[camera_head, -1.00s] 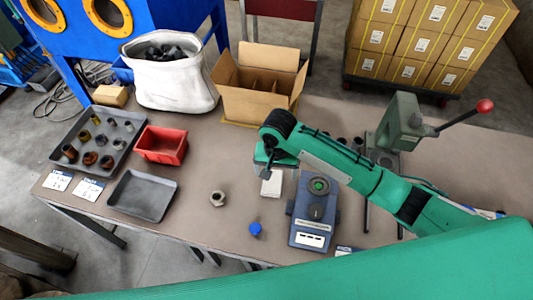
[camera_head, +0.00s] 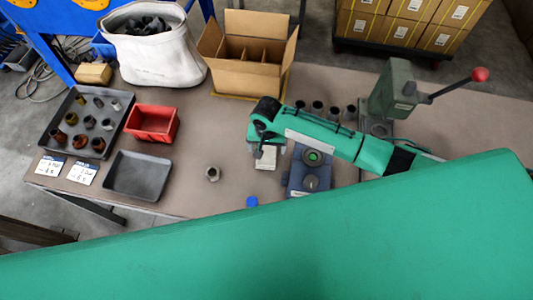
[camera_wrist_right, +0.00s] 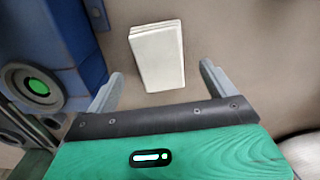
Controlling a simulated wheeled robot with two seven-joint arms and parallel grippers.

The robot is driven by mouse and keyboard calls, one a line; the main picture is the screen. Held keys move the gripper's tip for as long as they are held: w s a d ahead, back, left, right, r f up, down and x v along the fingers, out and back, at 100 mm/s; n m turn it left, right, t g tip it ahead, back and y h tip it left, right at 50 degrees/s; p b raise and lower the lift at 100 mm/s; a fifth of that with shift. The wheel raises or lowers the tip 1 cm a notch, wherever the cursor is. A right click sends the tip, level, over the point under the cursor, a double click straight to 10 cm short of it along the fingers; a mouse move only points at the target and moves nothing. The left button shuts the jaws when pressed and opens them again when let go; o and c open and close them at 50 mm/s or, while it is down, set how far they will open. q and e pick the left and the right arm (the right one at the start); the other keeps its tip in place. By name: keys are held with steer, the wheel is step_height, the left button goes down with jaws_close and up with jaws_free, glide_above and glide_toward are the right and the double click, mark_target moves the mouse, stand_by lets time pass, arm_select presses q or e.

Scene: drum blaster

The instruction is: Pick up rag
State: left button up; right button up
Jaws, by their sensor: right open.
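The rag is a folded white stack (camera_wrist_right: 157,57) lying flat on the table. In the head view the rag (camera_head: 266,158) shows just below my right gripper (camera_head: 258,148), partly covered by it. In the right wrist view my right gripper (camera_wrist_right: 160,85) is open, with one finger on each side of the rag's near end. The fingers appear apart from the rag, and their height above the table is hard to tell. My left gripper is not in view.
A blue-grey device (camera_head: 309,173) with a green button stands close beside the rag. A hex nut (camera_head: 212,173) and a blue knob (camera_head: 252,201) lie on the table (camera_head: 225,125). A red bin (camera_head: 152,124), grey tray (camera_head: 137,176), carton (camera_head: 245,80) and lever press (camera_head: 395,90) stand around.

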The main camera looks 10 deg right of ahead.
mark_target(267, 154)
step_height(267, 154, down, 3)
steer(key=shift+w+f+p, duration=0.1)
steer(key=shift+p, duration=0.4)
steer(key=shift+f, duration=0.5)
steer(key=c, duration=1.1)
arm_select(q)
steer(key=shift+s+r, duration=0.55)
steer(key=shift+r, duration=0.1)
arm_select(e)
steer(key=shift+o, duration=0.2)
arm_select(q)
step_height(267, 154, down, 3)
steer(key=b, duration=0.3)
arm_select(e)
step_height(267, 154, up, 20)
